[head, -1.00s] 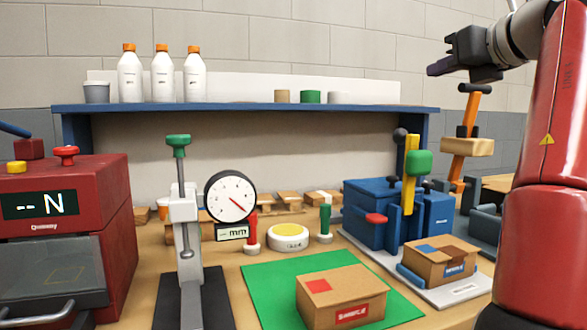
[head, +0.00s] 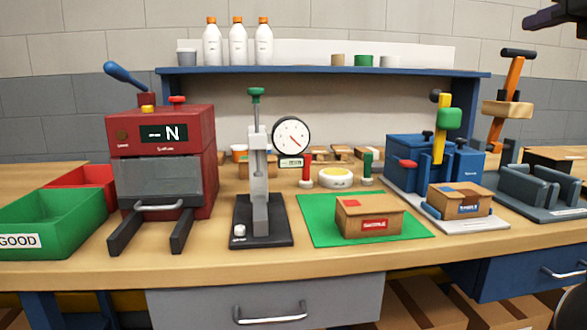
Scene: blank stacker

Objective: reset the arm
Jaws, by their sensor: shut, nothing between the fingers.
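My gripper (head: 555,16) is at the top right corner of the head view, dark and partly cut off by the frame edge. It is shut and empty, high above the bench and apart from everything on it. Most of my arm is out of view.
The bench (head: 330,262) holds a red tester (head: 165,130), a dial gauge stand (head: 262,180), a box (head: 368,216) on a green mat (head: 318,232), and a blue fixture (head: 400,165). A green bin (head: 60,215) stands left. A blue shelf (head: 320,72) holds bottles.

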